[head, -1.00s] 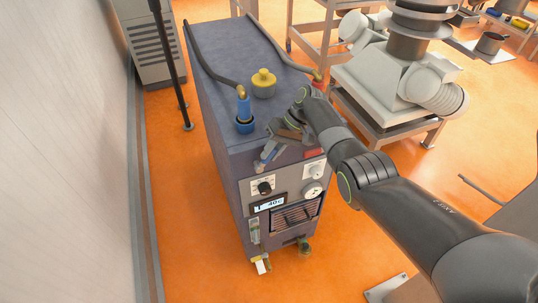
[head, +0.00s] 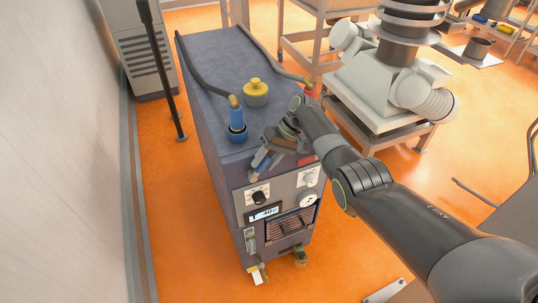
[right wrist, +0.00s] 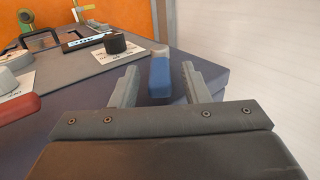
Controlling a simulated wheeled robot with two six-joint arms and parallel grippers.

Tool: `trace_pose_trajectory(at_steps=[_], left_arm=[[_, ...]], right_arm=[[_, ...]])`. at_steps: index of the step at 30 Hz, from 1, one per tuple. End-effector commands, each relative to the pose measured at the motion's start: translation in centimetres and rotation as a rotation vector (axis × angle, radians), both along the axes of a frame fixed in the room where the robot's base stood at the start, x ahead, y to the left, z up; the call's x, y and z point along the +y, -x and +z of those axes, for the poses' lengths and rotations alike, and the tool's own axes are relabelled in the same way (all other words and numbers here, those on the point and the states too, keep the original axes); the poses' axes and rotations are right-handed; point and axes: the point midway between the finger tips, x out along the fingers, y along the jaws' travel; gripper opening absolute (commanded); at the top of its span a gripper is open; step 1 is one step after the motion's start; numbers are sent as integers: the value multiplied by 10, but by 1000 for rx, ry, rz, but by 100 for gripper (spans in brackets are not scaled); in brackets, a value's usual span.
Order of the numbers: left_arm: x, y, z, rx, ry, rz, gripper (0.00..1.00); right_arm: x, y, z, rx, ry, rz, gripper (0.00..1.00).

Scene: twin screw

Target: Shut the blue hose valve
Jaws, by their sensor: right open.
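The blue hose fitting (head: 237,121) stands upright on the machine's top in the head view, with a dark hose running from it. A blue valve handle (right wrist: 160,77) with a pale end lies between the fingers of my right gripper (right wrist: 160,88) in the right wrist view. Those fingers are apart, one on each side of the handle; I cannot tell whether they touch it. In the head view the right gripper (head: 263,158) is at the machine's front top edge, and its fingers partly hide the handle. My left gripper is out of view.
A red handle (head: 306,160) sits on the front edge to the right; it also shows in the wrist view (right wrist: 18,107). A yellow cap (head: 256,93) stands on the machine top (head: 210,55). Knobs and a display (head: 265,213) are on the front panel. A wall is at left.

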Motion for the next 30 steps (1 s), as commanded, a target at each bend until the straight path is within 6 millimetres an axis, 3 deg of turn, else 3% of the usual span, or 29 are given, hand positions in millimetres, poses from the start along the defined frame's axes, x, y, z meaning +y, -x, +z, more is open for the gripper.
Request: trace_pose_trajectory(at_steps=[8, 21, 30], left_arm=[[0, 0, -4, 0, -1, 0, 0], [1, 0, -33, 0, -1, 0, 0], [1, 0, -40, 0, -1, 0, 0]], right_arm=[[-21, -8, 28, -6, 1, -1, 42], [-78, -26, 111, -4, 2, -2, 42], [-96, -31, 139, -1, 1, -1, 42]])
